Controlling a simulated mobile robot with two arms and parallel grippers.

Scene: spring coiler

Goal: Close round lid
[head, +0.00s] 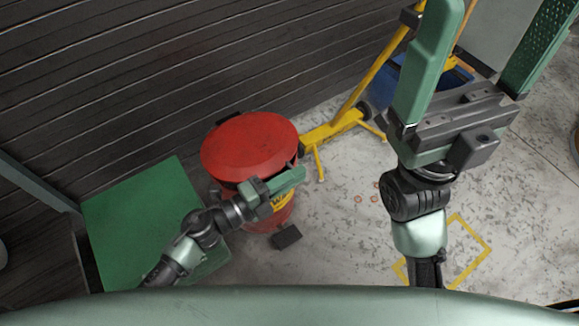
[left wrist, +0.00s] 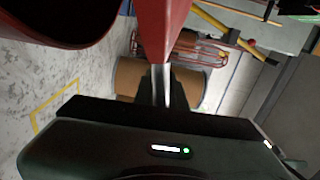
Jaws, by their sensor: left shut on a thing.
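A red round lid (head: 249,145) tops a red bin (head: 268,221) with a yellow label. From above it hides the bin's mouth; I cannot tell how far it is tilted. My left gripper (head: 288,183) is at the lid's near right edge, shut on it. In the left wrist view the lid (left wrist: 164,28) runs edge-on into the jaws, and a dark rounded red form, likely the bin (left wrist: 75,38), sits apart at upper left. My right gripper (head: 470,65) is raised at the upper right, its green fingers wide apart and empty.
A black pedal (head: 286,237) sticks out at the bin's foot. A green panel (head: 135,220) is left of the bin. A yellow stand (head: 335,122) with a blue part is behind right. A dark slatted wall (head: 130,75) is behind. Concrete floor is open at right.

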